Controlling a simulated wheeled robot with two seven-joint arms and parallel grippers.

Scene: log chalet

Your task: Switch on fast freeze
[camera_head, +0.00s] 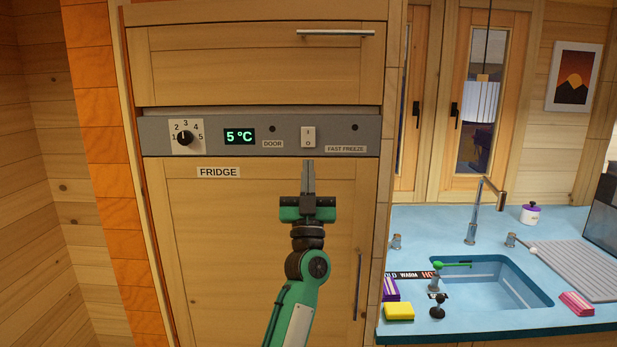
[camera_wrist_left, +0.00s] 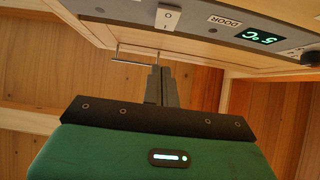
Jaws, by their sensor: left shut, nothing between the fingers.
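The white rocker switch (camera_head: 308,137) sits on the grey fridge panel (camera_head: 215,147), marked I at the top and O at the bottom. The FAST FREEZE label (camera_head: 345,149) is to its right, under a small dark lamp (camera_head: 355,127). My left gripper (camera_head: 308,164) is shut and empty, pointing up, with its tips just below the switch in the head view. In the left wrist view the switch (camera_wrist_left: 168,18) shows beyond the shut fingers (camera_wrist_left: 160,70), with a gap in the picture. I cannot tell which way the rocker is tilted. My right gripper is not in view.
The panel also holds a dial (camera_head: 185,138), a display (camera_head: 239,136) reading 5 °C and a dark DOOR lamp (camera_head: 272,129). A drawer handle (camera_head: 336,33) juts out above. The blue sink counter (camera_head: 460,220) stands to the right.

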